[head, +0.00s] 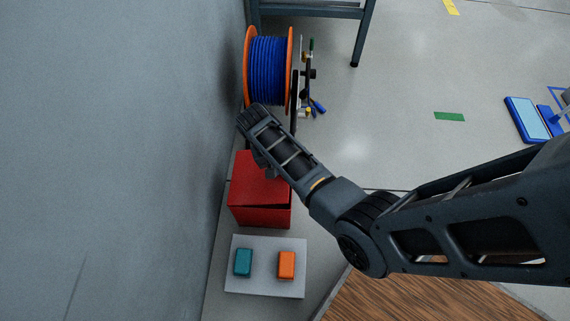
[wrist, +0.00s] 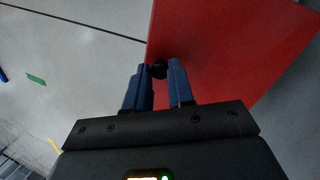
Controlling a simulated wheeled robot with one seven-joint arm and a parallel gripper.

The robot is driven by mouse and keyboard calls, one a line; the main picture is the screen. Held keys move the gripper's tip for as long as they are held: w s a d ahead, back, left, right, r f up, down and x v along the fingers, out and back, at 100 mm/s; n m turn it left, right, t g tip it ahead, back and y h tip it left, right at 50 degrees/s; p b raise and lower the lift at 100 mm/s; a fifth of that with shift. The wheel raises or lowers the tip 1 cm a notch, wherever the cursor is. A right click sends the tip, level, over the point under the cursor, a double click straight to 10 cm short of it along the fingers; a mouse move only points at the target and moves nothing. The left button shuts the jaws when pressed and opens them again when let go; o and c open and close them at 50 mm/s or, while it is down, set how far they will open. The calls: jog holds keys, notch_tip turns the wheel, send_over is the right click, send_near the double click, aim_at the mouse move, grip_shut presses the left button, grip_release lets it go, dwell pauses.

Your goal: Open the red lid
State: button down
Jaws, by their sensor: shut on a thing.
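The red box (head: 258,216) stands on the floor by the grey wall, with its red lid (head: 252,180) on top. A thin dark gap runs under the lid's front edge. In the wrist view the red lid (wrist: 225,50) fills the upper right. My gripper (wrist: 158,73) is shut on a small black knob (wrist: 158,67) near the lid's left edge, one finger on each side. In the head view my arm covers the box's upper right part, and the fingertips and knob are hidden.
A grey board (head: 264,284) with a teal block (head: 243,263) and an orange block (head: 286,265) lies in front of the box. A blue cable reel (head: 268,70) stands behind it. The wall (head: 120,150) is close on the left. Open floor (head: 385,110) lies to the right.

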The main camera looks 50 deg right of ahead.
jog(key=w+a+r+p, duration=0.4)
jog(key=w+a+r, duration=0.3)
jog(key=w, duration=0.3)
jog(key=shift+w+a+r, duration=0.3)
jog(key=shift+a+r, duration=0.1)
jog(key=c, duration=0.9)
grip_release()
jog(key=shift+o, duration=0.2)
jog(key=shift+d, duration=0.1)
